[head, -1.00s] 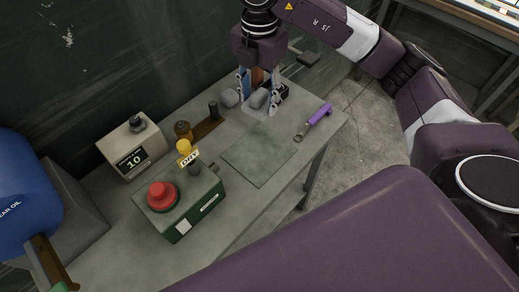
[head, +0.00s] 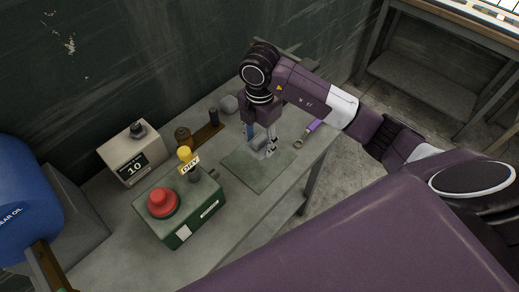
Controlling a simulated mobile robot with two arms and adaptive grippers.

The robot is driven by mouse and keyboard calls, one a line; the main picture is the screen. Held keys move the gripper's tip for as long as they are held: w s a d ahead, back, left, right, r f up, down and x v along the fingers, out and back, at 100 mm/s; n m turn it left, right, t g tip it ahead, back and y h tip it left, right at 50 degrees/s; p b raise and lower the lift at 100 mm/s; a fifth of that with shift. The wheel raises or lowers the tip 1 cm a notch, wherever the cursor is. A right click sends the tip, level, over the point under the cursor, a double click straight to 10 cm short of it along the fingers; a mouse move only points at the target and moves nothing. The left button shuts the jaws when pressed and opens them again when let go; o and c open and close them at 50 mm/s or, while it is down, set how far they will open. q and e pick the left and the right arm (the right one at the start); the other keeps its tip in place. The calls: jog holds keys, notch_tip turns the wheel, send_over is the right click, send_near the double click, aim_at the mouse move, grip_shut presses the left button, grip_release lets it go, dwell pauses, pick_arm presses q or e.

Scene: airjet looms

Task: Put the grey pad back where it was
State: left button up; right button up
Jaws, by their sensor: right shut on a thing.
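My right gripper (head: 261,146) points down over the green-grey mat (head: 246,178) on the table. It is shut on a small grey thing, which looks like the grey pad (head: 257,143), partly hidden by the fingers. The pad is at or just above the far part of the mat; I cannot tell whether it touches. Another grey rounded piece (head: 229,103) stands at the back of the table. My left gripper is not in view.
A purple-handled wrench (head: 313,126) lies right of the mat. A green box with a red button (head: 163,202) and yellow knob stands left. Behind are a brown holder with dark pegs (head: 205,135) and a counter box (head: 135,155). A blue drum (head: 25,195) is far left.

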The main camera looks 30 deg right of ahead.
aim_at(260, 152)
notch_tip(260, 152, down, 5)
jog(key=shift+r+p, duration=0.1)
jog(key=shift+p, duration=0.4)
jog(key=shift+f, duration=0.25)
jog(key=shift+f, duration=0.2)
jog(key=o, duration=1)
jog(key=shift+r, duration=0.1)
